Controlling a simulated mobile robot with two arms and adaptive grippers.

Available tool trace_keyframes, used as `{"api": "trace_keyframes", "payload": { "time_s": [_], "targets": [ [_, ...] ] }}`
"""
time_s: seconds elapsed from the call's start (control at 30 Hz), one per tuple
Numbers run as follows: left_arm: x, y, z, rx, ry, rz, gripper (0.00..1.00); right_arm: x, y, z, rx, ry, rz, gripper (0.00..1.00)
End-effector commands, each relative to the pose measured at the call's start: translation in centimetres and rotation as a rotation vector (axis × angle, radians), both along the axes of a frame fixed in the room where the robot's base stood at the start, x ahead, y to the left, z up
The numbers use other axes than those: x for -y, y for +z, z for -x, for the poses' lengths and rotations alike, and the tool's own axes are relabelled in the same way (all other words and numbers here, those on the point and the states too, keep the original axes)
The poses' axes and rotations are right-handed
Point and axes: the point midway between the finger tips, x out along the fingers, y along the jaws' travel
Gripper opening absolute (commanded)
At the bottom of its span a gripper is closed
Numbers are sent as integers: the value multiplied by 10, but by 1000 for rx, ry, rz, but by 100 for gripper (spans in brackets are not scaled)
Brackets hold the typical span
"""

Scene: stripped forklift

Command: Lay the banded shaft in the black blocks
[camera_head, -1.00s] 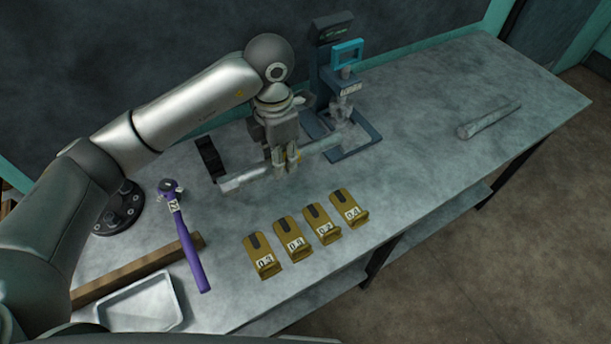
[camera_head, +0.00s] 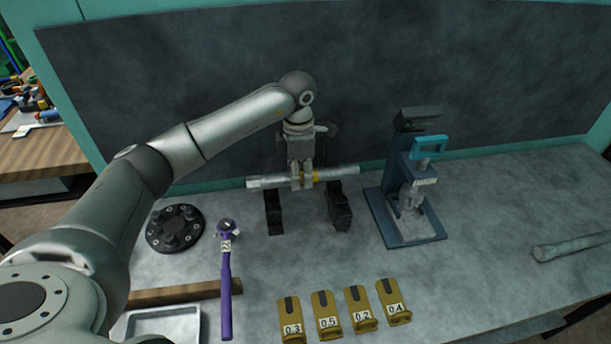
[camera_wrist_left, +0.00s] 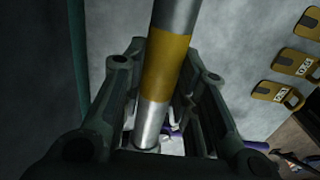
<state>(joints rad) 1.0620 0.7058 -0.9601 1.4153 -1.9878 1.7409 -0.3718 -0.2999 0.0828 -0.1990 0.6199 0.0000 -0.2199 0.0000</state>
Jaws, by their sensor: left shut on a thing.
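The banded shaft (camera_head: 340,171) is a grey metal bar with a yellow band, held level left to right in the head view. Two black blocks, a left one (camera_head: 273,212) and a right one (camera_head: 340,208), stand apart on the bench. The shaft appears above and behind them in the head view; the exact gap cannot be told. My right gripper is not in view.
A blue press (camera_head: 408,190) stands right of the blocks. A second bar (camera_head: 575,246) lies at far right. A purple-handled tool (camera_head: 226,290), a black flanged disc (camera_head: 175,228), a tray (camera_head: 163,322), a wooden strip (camera_head: 190,291) and several yellow numbered tags (camera_head: 327,314) lie around.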

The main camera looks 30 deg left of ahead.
Motion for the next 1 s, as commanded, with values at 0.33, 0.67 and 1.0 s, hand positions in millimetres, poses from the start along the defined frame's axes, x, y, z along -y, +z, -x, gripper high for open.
{"api": "trace_keyframes", "payload": {
  "time_s": [0.33, 0.67, 1.0],
  "targets": [
    [1, -24, -1, 6, 0, 2, 0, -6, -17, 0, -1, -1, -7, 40],
    [1, -50, -1, 5, 0, 2, 0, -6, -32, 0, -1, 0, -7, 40],
    [1, -57, -1, 6, 0, 2, 0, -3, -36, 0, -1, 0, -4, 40]
  ]
}}
